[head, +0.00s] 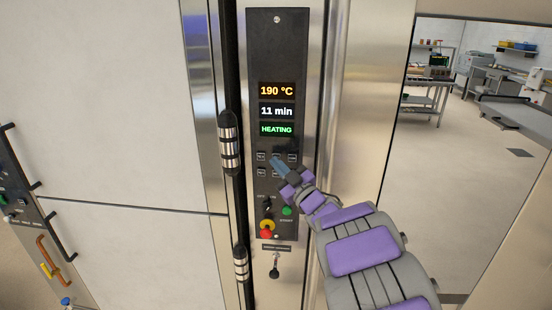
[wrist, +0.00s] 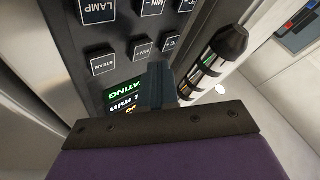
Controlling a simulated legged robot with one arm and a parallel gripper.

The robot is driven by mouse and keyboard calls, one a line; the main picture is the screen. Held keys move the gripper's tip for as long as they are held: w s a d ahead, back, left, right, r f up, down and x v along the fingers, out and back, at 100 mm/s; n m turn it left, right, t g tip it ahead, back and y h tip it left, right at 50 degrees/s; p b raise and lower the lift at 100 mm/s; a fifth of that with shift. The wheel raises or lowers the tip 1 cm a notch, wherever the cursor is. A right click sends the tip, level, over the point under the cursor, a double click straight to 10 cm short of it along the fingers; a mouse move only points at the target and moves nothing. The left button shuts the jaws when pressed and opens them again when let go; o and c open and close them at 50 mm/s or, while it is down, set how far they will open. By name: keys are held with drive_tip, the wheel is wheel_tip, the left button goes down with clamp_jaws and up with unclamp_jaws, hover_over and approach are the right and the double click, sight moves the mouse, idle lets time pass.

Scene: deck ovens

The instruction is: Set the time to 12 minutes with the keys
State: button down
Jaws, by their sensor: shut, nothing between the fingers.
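The control panel (head: 277,50) shows 190 °C, 11 min on the time display (head: 277,111) and HEATING in green. Two rows of three keys lie below the displays. In the wrist view, which is upside down, the MIN+ key (wrist: 141,48) sits between STEAM (wrist: 103,62) and °C+ (wrist: 171,43). The MIN- key (wrist: 152,6) is in the other row. My gripper (head: 274,162) is shut and empty, its tip over the middle of the upper key row. In the wrist view my gripper (wrist: 156,72) ends beside MIN+. I cannot tell whether it touches the key.
Below the keys are a black selector (head: 267,204), a green button (head: 287,211) and a red and yellow stop button (head: 267,230). A vertical door handle (head: 228,145) stands out left of the panel. A room with shelves and a table opens at right.

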drive_tip(key=shift+w, duration=0.1)
drive_tip(key=shift+w, duration=0.35)
drive_tip(key=shift+w+p, duration=0.35)
idle(0.7)
drive_tip(key=shift+s, duration=0.85)
drive_tip(key=s+b, duration=0.1)
drive_tip(key=s, duration=0.4)
idle(0.5)
drive_tip(key=shift+a, duration=0.1)
